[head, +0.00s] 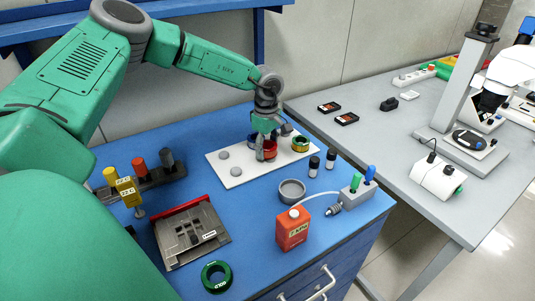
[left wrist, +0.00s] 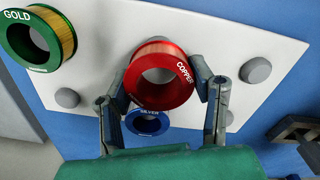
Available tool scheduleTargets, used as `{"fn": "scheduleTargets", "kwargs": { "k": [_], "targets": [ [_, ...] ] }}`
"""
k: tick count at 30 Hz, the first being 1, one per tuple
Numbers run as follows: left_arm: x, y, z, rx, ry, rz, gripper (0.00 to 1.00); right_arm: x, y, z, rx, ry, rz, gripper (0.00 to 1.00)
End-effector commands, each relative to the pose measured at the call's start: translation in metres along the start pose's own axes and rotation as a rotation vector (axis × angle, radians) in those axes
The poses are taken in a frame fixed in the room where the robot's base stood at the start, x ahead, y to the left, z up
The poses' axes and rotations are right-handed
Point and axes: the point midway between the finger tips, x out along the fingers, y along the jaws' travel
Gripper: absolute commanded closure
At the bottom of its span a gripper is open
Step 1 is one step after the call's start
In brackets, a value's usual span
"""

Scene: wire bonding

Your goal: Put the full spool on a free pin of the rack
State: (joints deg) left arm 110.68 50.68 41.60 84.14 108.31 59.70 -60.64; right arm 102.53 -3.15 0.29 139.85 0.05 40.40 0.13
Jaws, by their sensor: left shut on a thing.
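The red spool marked COPPER (left wrist: 172,92) is wound with copper-coloured wire. It sits between the two fingers of my left gripper (left wrist: 160,100), which is shut on it. In the head view the red spool (head: 270,152) is over the white rack (head: 238,180); I cannot tell whether it touches the plate. Bare grey pins show at the rack's left, a far pin (head: 224,156) and a near pin (head: 236,170). A green GOLD spool (head: 300,144) stands on the right end, and a blue SILVER spool (left wrist: 148,122) is beside the red one. My right gripper is not in view.
A green spool (head: 216,276) lies at the blue table's front. A metal fixture (head: 191,235), a red-orange bottle (head: 292,230), a round grey dish (head: 291,191) and dark small bottles (head: 314,165) stand near the rack. A holder with coloured knobs (head: 152,180) is at left.

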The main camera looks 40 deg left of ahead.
Motion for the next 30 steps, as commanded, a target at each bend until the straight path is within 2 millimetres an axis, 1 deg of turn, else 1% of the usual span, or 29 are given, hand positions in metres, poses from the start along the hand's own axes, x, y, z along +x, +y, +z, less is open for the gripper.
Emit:
{"fn": "scheduleTargets", "kwargs": {
  "k": [2,3,4,5,11,12,13,23,26,29,30],
  "targets": [
    [0.012,0.0,0.003,0.002,0.003,-0.002,0.75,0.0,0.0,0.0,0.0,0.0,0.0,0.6],
    [0.017,0.0,0.003,0.003,0.004,-0.002,0.8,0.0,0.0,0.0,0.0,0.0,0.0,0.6],
    [0.019,0.0,0.004,0.003,0.004,0.0,0.8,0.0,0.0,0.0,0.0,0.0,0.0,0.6],
    [0.02,0.0,0.004,0.003,0.004,0.0,0.85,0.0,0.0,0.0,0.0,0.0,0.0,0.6],
    [0.021,0.0,0.002,0.002,0.001,0.001,0.85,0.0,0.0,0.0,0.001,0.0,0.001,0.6],
    [0.022,0.0,0.001,0.002,0.0,0.001,0.37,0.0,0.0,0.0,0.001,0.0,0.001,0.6],
    [0.022,0.0,0.0,0.002,-0.001,0.001,0.3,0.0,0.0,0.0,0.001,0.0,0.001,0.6],
    [0.02,0.001,-0.001,0.001,-0.002,0.001,0.3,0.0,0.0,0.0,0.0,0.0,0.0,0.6],
    [0.011,0.001,0.001,0.001,-0.001,0.002,0.3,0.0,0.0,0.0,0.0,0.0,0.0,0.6],
    [-0.006,0.001,0.002,0.002,0.0,0.005,0.3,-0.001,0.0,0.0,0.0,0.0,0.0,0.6],
    [-0.015,0.001,0.003,0.002,0.0,0.005,0.3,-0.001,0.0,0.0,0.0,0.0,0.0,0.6]
  ]
}}
